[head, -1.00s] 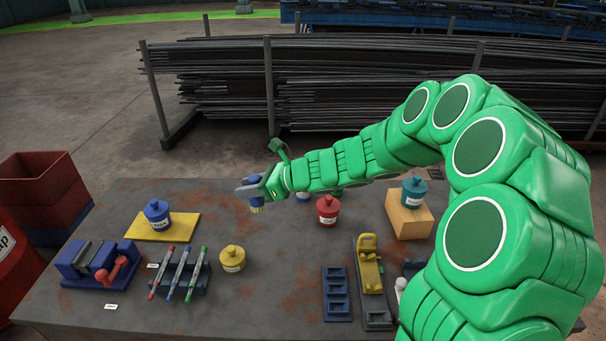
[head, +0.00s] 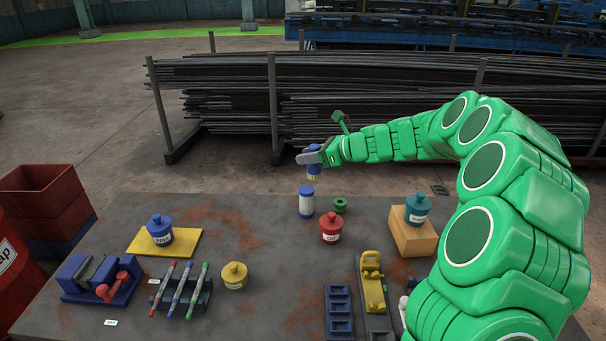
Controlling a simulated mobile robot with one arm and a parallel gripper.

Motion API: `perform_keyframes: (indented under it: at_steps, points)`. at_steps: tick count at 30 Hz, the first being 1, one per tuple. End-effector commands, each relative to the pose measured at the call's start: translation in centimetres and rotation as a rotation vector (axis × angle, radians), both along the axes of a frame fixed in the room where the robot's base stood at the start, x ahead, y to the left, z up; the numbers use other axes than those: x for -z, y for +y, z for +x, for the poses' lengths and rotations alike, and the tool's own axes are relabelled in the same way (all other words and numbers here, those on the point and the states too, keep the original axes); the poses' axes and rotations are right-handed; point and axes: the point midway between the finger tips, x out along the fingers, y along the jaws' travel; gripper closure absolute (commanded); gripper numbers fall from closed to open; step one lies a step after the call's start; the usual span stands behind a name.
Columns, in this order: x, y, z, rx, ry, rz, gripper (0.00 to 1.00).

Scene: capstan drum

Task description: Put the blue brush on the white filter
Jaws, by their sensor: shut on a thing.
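The blue brush (head: 314,171) is in my gripper (head: 309,158), with its pale yellow bristles pointing down. My gripper is shut on it, and its jaws hide the upper part of the brush. The white filter (head: 306,205), a white cylinder with blue ends, stands upright near the back edge of the table. In the picture the brush hangs just above the filter and slightly right of it, with a small gap between them. I cannot tell whether it is at the same depth as the filter.
A green spool-like part (head: 340,205) and a red pot (head: 330,229) stand close to the filter's right. A teal pot (head: 417,208) sits on a wooden block (head: 412,236). A blue pot (head: 159,230) stands on a yellow plate (head: 186,242). The table (head: 245,212) left of the filter is clear.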

Motion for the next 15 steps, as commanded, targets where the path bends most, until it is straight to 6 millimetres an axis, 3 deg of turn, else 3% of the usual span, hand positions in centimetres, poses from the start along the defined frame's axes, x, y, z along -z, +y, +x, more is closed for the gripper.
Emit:
perform_keyframes:
  at_steps: [15]
  points:
    - [2.6, 1.1, 5.5, 0.000, -0.001, 0.000, 1.00]
